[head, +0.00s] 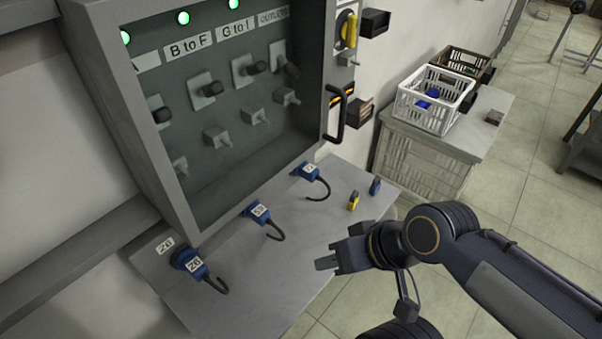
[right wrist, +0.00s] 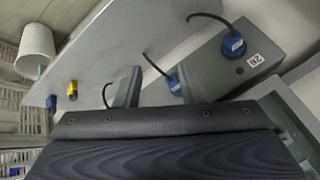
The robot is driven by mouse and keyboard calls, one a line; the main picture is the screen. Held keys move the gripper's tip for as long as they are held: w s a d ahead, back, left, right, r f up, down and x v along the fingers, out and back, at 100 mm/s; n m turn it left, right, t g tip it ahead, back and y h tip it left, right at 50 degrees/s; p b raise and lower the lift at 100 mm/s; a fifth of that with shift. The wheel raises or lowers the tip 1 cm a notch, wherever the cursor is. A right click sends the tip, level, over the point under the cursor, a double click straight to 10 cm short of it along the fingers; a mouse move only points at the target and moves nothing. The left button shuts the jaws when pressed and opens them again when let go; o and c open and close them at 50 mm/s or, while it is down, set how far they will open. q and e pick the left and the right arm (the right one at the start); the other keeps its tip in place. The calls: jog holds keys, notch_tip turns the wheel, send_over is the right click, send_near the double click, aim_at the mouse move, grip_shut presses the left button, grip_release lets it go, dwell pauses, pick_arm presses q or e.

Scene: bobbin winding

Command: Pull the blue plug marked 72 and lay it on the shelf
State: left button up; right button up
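Three blue plugs with black cable tails sit in a row along the panel under the cabinet. The right plug (head: 309,171) has a small white label that seems to start with 7. The middle plug (head: 259,212) has a label too small to read surely. My right gripper (head: 343,250) is open and empty, above the shelf's front edge, apart from the plugs. My left gripper is out of view.
A yellow block (head: 353,201) and a blue block (head: 375,186) stand at the shelf's right end. The glass-fronted cabinet (head: 235,120) with a black handle (head: 336,115) rises behind. A white crate (head: 430,112) sits on a side table. The shelf's middle is clear.

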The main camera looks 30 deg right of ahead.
aim_at(316, 177)
jog(key=shift+o, duration=1.1)
jog(key=shift+f, duration=0.1)
jog(key=o, duration=0.5)
jog(key=a+f+m+y+b, duration=0.1)
jog(key=w+f+m+y+b, duration=0.1)
jog(key=m+b, duration=0.1)
jog(key=w+a+f+m+g+y+b, duration=0.1)
jog(key=shift+w+a+f+m+b, duration=0.1)
jog(key=shift+w+a+m+b, duration=0.2)
jog(key=shift+a+m, duration=0.1)
jog(key=w+d+f+m+t+y+b, duration=0.2)
jog(key=w+d+m+t+b, duration=0.15)
jog(key=w+m, duration=0.4)
jog(key=w+d+f+m+t+y+b, duration=0.2)
jog(key=w+m+t+b, duration=0.15)
jog(key=w+m, duration=0.35)
jog(key=w+d+f+m+t+h+b, duration=0.1)
jog(key=w+d+f+m+t+h, duration=0.1)
jog(key=d+m, duration=0.3)
jog(key=w+d+f+m+t+h+b, duration=0.1)
jog(key=w+d+m+t+h+b, duration=0.1)
jog(key=d+m, duration=0.3)
jog(key=shift+w+d+f+t, duration=0.35)
jog(key=shift+w+d+t, duration=0.15)
jog(key=shift+w+d, duration=0.25)
jog(key=shift+m, duration=0.25)
jog(key=shift+b+x, duration=0.9)
jog(key=shift+x, duration=3.55)
